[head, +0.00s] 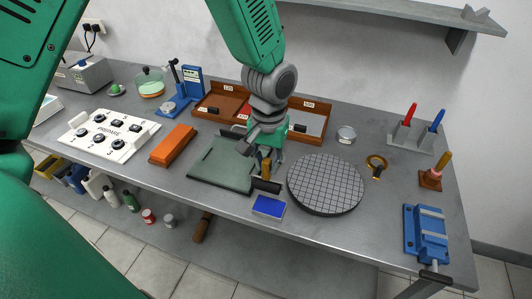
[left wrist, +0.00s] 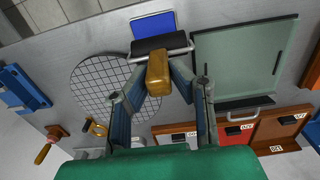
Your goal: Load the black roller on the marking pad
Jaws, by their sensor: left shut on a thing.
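The black roller (head: 266,186) has a wooden handle (left wrist: 158,75) and a thin metal frame. My left gripper (head: 263,164) is shut on the handle, with a finger on each side of it in the left wrist view (left wrist: 158,68). The black cylinder (left wrist: 160,46) lies just behind the marking pad, along its edge. The marking pad (head: 268,207) is a small blue rectangle near the table's front edge. It also shows in the left wrist view (left wrist: 153,22), partly hidden by the roller. I cannot tell whether roller and pad touch. My right gripper is not in view.
A round gridded plate (head: 325,183) lies right of the pad. A green mat with a raised rim (head: 222,165) lies to the left. Labelled trays (head: 222,102) stand behind the gripper. A blue vise (head: 426,235) sits at the right front. An orange block (head: 173,146) is farther left.

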